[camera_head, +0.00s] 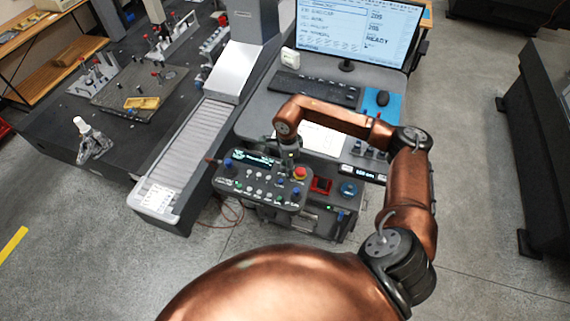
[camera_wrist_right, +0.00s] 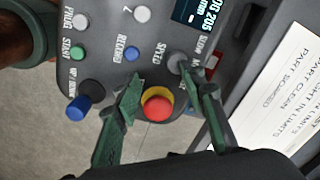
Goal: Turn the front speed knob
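The control panel (camera_head: 240,183) stands at the front of the desk; it also fills the upper part of the right wrist view (camera_wrist_right: 105,25). In that view a dark grey knob (camera_wrist_right: 177,62) sits beside the labels SPEED and SLOW. My right gripper (camera_wrist_right: 160,76) is open over the panel, its two green fingers apart. One fingertip is close beside the grey knob; I cannot tell whether they touch. In the head view my right gripper (camera_head: 288,152) is above the panel's back edge, and the speed knob is hard to make out. My left gripper is not in view.
A red stop button with a yellow ring (camera_wrist_right: 158,106) lies between my right fingers, and a blue-capped joystick (camera_wrist_right: 80,107) stands to its left. A keyboard (camera_head: 315,88), mouse (camera_head: 382,98) and monitor (camera_head: 358,28) are behind. A grey conveyor-like bed (camera_head: 190,140) is at left.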

